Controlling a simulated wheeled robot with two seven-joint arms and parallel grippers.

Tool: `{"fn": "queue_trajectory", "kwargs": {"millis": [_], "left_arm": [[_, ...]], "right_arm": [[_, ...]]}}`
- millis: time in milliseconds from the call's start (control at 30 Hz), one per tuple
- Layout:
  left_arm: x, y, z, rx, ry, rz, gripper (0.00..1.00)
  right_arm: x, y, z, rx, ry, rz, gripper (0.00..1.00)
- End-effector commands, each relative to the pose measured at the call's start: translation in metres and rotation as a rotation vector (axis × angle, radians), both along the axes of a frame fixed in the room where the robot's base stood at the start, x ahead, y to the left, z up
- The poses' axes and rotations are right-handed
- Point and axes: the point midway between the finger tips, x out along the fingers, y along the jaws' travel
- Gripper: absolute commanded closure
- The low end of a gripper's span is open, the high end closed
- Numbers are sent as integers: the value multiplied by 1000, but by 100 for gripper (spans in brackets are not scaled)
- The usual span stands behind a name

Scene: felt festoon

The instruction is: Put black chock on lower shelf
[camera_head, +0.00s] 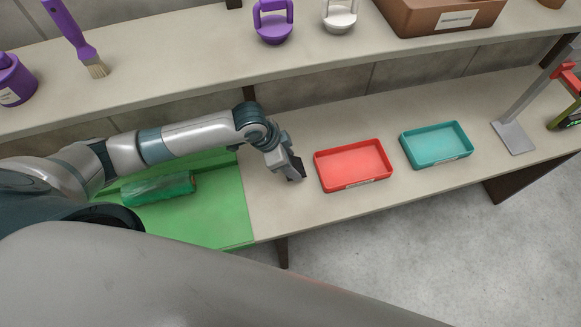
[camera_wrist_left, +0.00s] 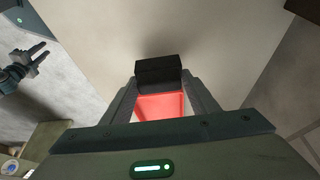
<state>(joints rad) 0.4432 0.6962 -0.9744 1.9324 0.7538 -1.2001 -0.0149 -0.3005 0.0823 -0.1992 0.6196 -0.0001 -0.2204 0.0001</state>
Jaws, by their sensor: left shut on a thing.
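The black chock (camera_wrist_left: 158,72) is held between the fingertips of my left gripper (camera_wrist_left: 160,90) in the wrist view. In the head view my left gripper (camera_head: 296,172) points down over the lower shelf (camera_head: 275,205), between a green mat and a red tray. A dark shape at its fingertips there is too small to separate from the fingers. I cannot tell whether the chock touches the shelf. My right gripper (camera_wrist_left: 36,58) shows at the left of the wrist view, with its fingers apart and nothing between them. It is outside the head view.
A red tray (camera_head: 353,183) lies just right of my left gripper, with a teal tray (camera_head: 436,162) further right. The green mat (camera_head: 215,218) bears a green roll (camera_head: 160,189). A metal stand (camera_head: 514,136) is at the right. The upper shelf (camera_head: 180,65) runs behind.

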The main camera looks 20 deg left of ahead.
Motion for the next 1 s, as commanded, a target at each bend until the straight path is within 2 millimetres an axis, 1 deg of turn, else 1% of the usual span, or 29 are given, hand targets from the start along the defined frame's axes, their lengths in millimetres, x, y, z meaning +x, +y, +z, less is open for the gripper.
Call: {"fn": "queue_trajectory", "kwargs": {"millis": [67,167,433,867,900,967,1000], "left_arm": [[0,0,-1,0,0,0,70],[-1,-1,-7,-1,2,1,70],[-1,0,-37,0,2,1,70],[0,0,-43,0,0,0,70],[0,0,-43,0,0,0,41],[0,0,-43,0,0,0,27],[0,0,-43,0,0,0,27]], "right_arm": [[0,0,1,0,-1,0,69],[0,1,4,1,-1,0,69],[1,5,14,4,-1,-2,69],[1,5,13,6,-2,0,69],[1,5,13,6,-2,0,69],[1,5,13,5,-2,-1,69],[1,5,13,5,-2,-1,69]]}}
